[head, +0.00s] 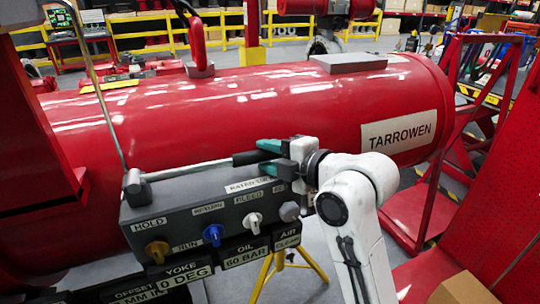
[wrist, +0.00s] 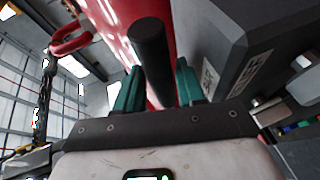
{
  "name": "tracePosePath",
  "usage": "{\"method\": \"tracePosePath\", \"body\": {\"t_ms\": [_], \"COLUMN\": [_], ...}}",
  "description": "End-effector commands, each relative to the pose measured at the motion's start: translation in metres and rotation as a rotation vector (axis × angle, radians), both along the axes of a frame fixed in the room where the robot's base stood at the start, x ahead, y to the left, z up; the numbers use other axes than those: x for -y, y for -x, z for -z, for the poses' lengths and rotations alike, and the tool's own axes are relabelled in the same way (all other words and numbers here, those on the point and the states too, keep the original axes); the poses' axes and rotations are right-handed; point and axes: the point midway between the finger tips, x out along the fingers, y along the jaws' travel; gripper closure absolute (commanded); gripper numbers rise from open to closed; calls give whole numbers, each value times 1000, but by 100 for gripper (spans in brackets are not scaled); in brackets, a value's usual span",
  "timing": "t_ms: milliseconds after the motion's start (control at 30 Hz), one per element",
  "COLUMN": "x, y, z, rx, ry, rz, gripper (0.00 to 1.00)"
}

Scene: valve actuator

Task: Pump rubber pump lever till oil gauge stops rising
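The pump lever is a thin metal rod (head: 190,166) with a black rubber grip (head: 250,157). It slopes slightly up to the right from a grey pivot post (head: 134,182) on the control box (head: 185,195). My gripper (head: 270,157) has teal fingers on either side of the grip's end. In the wrist view, the black grip (wrist: 150,50) stands between the two fingers (wrist: 157,88). Whether both fingers press on it is unclear. An OIL plate (head: 247,254) on the box front reads 60 BAR.
A blue knob (head: 213,234), a white knob (head: 253,222) and a brass knob (head: 157,251) stick out of the box front. A large red cylinder (head: 330,105) lies behind. A yellow tripod (head: 270,270) stands below. A cardboard box (head: 463,290) is at lower right.

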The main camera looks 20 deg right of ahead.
Motion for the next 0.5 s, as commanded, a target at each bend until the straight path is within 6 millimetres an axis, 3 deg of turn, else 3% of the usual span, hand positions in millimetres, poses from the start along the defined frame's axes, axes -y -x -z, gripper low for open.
{"method": "tracePosePath", "body": {"t_ms": [367, 500], "x": [0, 0], "y": [0, 0], "z": [0, 0], "rx": [0, 0], "ry": [0, -1], "rz": [0, 0], "gripper": [98, 100]}}
